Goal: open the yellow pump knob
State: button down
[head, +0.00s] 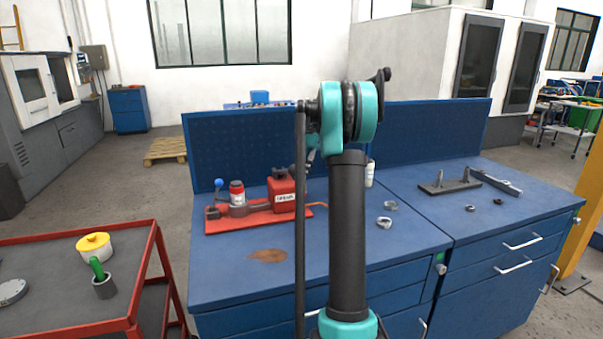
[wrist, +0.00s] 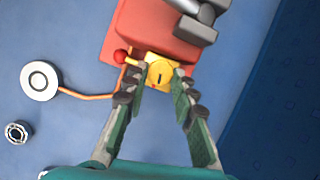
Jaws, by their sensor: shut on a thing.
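The yellow pump knob (wrist: 158,76) shows in the wrist view as a small yellow block with a dark slot, at the edge of the red pump (wrist: 140,28). My gripper (wrist: 157,84) has one finger on each side of the knob and is shut on it. In the head view the red pump (head: 284,192) stands on the blue bench, just left of my arm. The knob and my fingertips are hidden behind my arm there.
An orange line runs to a white disc (wrist: 40,81), with a metal ring (wrist: 17,132) nearby. A blue back panel (head: 430,127) stands behind the bench. The bench front (head: 265,280) is mostly clear.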

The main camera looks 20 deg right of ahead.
jog(key=shift+w+n+g+h, duration=0.1)
jog(key=shift+n+g+h, duration=0.2)
jog(key=shift+n, duration=0.65)
jog(key=shift+w+n+g+h, duration=0.1)
jog(key=shift+n+g, duration=0.3)
jog(key=shift+n, duration=0.55)
jog(key=c, duration=1.2)
grip_release()
jog(key=shift+v, duration=4)
